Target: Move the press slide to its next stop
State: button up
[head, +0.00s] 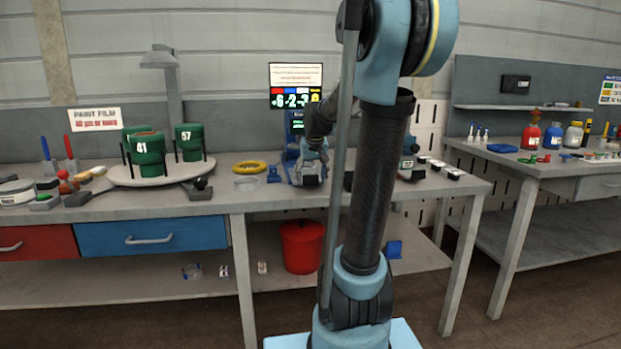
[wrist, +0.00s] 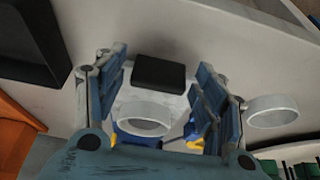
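The blue press (head: 297,122) stands at the back of the middle bench, mostly hidden behind my arm and gripper. My gripper (head: 312,178) is low over the bench in front of it. In the wrist view my gripper (wrist: 158,95) has its two blue fingers apart. A black block (wrist: 158,73) on a pale part shows between the fingers, with visible gaps at both sides. A pale ring (wrist: 147,118) is nearer, above blue and yellow parts. I cannot tell for certain which of these parts is the press slide.
Another pale ring (wrist: 272,111) lies right of the fingers. A yellow ring (head: 249,167) and a round stand (head: 120,178) with green containers are to the left. A display (head: 296,85) hangs behind. A red bucket (head: 302,246) is on the lower shelf. Another bench (head: 510,160) stands right.

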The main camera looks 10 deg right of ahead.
jog(key=shift+w, duration=0.15)
jog(key=shift+r, duration=0.2)
jog(key=v, duration=1.1)
jog(key=shift+r, duration=0.2)
